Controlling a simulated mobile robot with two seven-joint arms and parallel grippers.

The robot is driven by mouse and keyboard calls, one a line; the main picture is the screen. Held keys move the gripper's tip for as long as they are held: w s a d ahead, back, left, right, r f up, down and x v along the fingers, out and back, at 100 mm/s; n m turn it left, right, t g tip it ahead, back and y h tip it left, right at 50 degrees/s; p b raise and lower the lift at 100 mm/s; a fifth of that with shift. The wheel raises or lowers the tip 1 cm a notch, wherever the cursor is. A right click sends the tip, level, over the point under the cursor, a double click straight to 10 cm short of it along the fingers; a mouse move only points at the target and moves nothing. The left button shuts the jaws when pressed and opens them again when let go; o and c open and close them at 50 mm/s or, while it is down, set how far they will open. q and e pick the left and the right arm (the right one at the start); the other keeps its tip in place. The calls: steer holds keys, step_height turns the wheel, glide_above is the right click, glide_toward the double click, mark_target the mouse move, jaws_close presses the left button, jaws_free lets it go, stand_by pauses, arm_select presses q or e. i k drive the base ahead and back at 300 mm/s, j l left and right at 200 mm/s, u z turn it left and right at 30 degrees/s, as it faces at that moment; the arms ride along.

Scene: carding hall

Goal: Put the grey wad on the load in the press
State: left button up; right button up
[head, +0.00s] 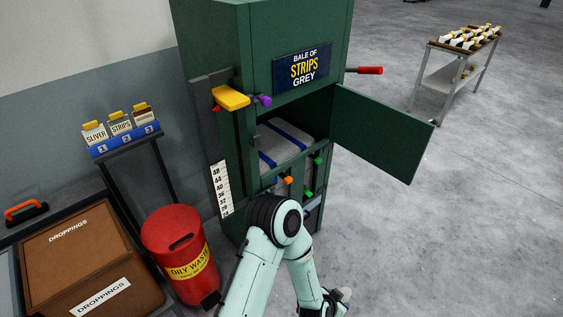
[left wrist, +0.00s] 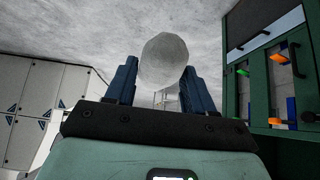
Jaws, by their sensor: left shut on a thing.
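The grey wad (left wrist: 165,60) is a rounded pale lump between the blue fingers of my left gripper (left wrist: 160,88) in the left wrist view. The gripper is shut on it. In the head view my left gripper (head: 336,304) is low at the bottom edge, in front of the press, and a bit of the wad (head: 347,293) shows beside it. The green press (head: 215,30) has its upper door (head: 385,135) swung open to the right. Inside lies the grey load (head: 290,140) with blue bands. The wad is outside the press. My right gripper is out of view.
The open door juts out over clear floor (head: 440,230). A trolley (head: 450,75) stands far right.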

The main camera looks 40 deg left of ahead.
mark_target(276, 146)
steer(key=i+l+u, duration=0.1)
steer(key=i+u, duration=0.3)
steer(key=i+l+u, duration=0.25)
steer(key=i+u, duration=0.15)
steer(key=i+l+u, duration=0.75)
steer(key=k+l, duration=0.05)
